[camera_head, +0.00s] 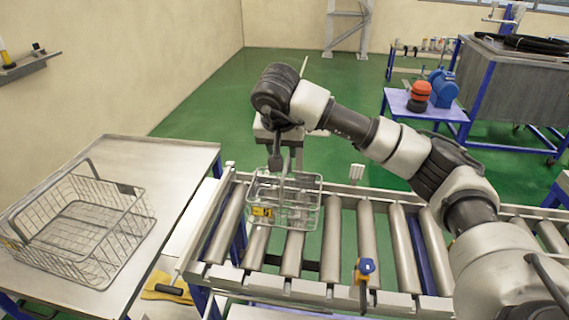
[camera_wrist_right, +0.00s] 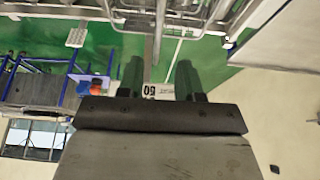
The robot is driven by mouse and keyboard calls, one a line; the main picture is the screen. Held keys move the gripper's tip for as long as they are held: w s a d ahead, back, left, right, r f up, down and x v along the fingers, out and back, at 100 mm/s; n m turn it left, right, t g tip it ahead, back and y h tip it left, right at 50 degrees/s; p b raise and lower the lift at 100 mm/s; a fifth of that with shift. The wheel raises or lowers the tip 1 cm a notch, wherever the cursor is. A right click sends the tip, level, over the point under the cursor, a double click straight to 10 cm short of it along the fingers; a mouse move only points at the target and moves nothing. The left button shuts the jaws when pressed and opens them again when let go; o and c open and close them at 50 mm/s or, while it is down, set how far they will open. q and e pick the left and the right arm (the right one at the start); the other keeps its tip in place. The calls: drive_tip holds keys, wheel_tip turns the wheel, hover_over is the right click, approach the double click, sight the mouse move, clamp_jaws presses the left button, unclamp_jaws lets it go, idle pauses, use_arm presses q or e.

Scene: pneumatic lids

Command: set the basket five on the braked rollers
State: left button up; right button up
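A small wire basket (camera_head: 312,222) with a yellow tag (camera_head: 262,212) sits upright over the left rollers (camera_head: 256,245) of the conveyor; the tag's number is too small to read. My right gripper (camera_head: 279,160) points down just above it, at the top of its raised handle. In the right wrist view, the two fingers (camera_wrist_right: 160,75) are spread, with gaps beside a thin bar between them and wire mesh (camera_wrist_right: 190,10) beyond. My left gripper is not in view. I cannot tell which rollers are braked.
A larger wire basket (camera_head: 118,225) stands on the metal table (camera_head: 160,152) at left. A blue and yellow lever (camera_head: 365,268) is on the conveyor's front rail. The rollers (camera_head: 366,235) right of the small basket are bare, beneath my right arm.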

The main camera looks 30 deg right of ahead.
drive_tip(key=shift+b+v, duration=0.35)
drive_tip(key=shift+v, duration=1.95)
drive_tip(key=shift+f, duration=0.1)
